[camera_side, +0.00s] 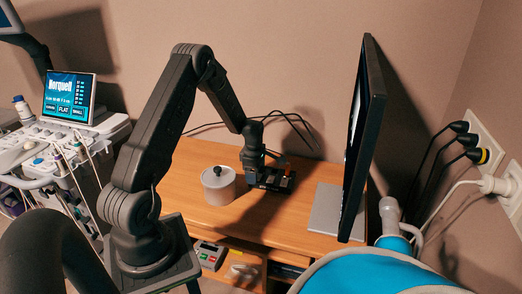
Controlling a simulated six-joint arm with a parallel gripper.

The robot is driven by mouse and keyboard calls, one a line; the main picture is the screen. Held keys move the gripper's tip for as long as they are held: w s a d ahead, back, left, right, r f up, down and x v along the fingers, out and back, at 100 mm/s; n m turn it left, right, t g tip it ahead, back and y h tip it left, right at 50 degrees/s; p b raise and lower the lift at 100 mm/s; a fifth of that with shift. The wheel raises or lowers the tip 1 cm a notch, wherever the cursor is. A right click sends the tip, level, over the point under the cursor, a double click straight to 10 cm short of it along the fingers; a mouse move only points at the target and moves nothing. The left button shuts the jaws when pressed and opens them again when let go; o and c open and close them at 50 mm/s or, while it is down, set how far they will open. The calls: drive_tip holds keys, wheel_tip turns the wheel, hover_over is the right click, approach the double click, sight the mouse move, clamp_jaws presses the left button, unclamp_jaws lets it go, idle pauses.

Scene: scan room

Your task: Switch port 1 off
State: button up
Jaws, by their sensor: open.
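My gripper (262,179) is over the wooden desk, pointing down close to the desk top, between a white lidded pot and the monitor. It is open. A small dark shape (285,182) shows at the gripper, low over the desk. I cannot tell whether it is a separate device with ports or part of the gripper. No port number or switch can be read in this view, and the fingertips blend into the dark shape and shadow. Contact cannot be told.
The white pot (218,187) stands left of my gripper on the desk (188,165). The monitor (364,140) stands to the right on its grey foot (326,212). Black cables (292,118) arch behind the gripper. Wall sockets with plugs (485,184) are at far right.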

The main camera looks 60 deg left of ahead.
drive_tip(key=shift+d+t, duration=0.1)
drive_tip(key=shift+t, duration=0.2)
wheel_tip(320, 180, up, 14)
drive_tip(key=s+d, duration=0.1)
drive_tip(key=s+d+r+m+t, duration=0.1)
drive_tip(key=s+d+r+m, duration=0.1)
drive_tip(key=d+r+m, duration=0.3)
drive_tip(key=s+d+r+m+t+y, duration=0.1)
drive_tip(key=d+r+m, duration=0.5)
drive_tip(key=d, duration=0.4)
drive_tip(key=shift+s+d+r+m, duration=0.2)
drive_tip(key=shift+s+d+m, duration=0.2)
drive_tip(key=shift+m, duration=0.3)
drive_tip(key=s+d+r+m+t+h, duration=0.1)
drive_tip(key=s+d+r+m, duration=0.3)
drive_tip(key=s+d+m, duration=0.8)
drive_tip(key=m+t, duration=0.1)
drive_tip(key=m, duration=0.1)
drive_tip(key=shift+s+d+m+t, duration=0.2)
drive_tip(key=shift+s+m+t, duration=0.2)
